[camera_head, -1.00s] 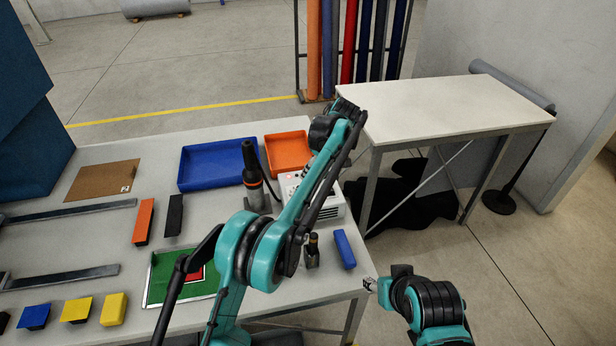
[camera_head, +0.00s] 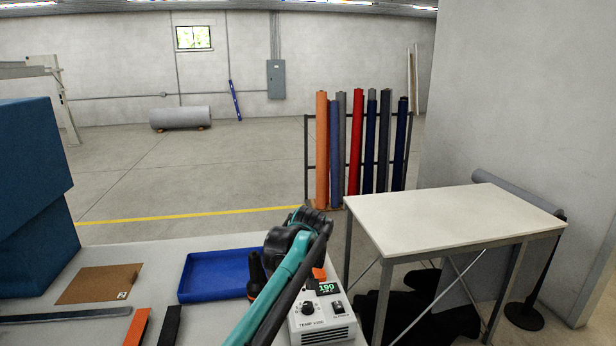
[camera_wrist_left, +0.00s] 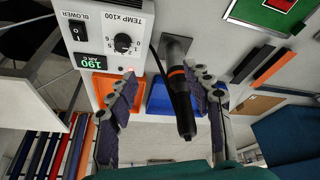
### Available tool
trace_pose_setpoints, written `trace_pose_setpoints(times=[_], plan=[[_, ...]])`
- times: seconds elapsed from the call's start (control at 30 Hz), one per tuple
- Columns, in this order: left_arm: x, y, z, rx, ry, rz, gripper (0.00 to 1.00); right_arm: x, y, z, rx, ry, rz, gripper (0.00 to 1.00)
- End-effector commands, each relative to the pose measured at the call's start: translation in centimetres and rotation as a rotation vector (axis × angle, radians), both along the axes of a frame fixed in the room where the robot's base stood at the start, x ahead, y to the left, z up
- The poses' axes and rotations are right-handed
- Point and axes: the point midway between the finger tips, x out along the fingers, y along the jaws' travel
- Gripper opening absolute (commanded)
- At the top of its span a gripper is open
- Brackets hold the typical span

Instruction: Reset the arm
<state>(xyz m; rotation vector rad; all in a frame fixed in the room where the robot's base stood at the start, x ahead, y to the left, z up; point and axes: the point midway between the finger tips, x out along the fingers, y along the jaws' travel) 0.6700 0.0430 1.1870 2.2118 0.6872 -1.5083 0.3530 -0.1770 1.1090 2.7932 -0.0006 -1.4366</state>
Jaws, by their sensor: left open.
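My left arm's teal and black links (camera_head: 283,285) reach up over the table (camera_head: 225,249) in the head view; its gripper cannot be made out there. In the left wrist view, my left gripper (camera_wrist_left: 162,76) is open, its fingers spread wide. The black hand tool (camera_wrist_left: 180,102) with an orange ring shows between the fingers in that view, and I see no finger touching it. It stands in a grey holder. In the head view the tool (camera_head: 256,272) is partly hidden by my arm. My right gripper is not in view.
The welder's control box (camera_head: 322,318) reads 190. A blue tray (camera_head: 190,296) and an orange tray (camera_wrist_left: 104,87) are near the tool. A brown sheet (camera_head: 98,284) and orange and black bars lie left. A bare white table (camera_head: 450,219) stands right, with fabric rolls (camera_head: 357,140) behind.

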Motion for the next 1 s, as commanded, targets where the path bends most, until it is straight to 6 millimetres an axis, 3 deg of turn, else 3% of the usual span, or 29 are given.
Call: trace_pose_setpoints(times=[0.1, 0.33, 0.47, 0.6, 0.8, 1.0], plan=[[-4.4, 3.4, 0.3, -0.009, -0.018, -0.094, 0.51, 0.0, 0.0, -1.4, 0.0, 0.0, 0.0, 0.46], [-13.6, 8.3, -1.1, -0.007, -0.072, -0.279, 0.51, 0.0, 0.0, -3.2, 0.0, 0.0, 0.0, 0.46], [-19.0, 10.5, -3.5, 0.011, -0.113, -0.379, 0.51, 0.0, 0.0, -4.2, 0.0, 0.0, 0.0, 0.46], [-24.6, 12.1, -7.3, 0.039, -0.161, -0.476, 0.51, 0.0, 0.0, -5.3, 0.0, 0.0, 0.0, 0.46], [-29.9, 13.3, -12.3, 0.089, -0.217, -0.577, 0.51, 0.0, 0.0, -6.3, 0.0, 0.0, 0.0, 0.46], [-31.7, 13.6, -14.4, 0.112, -0.239, -0.616, 0.51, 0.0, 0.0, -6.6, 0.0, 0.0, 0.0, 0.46]])
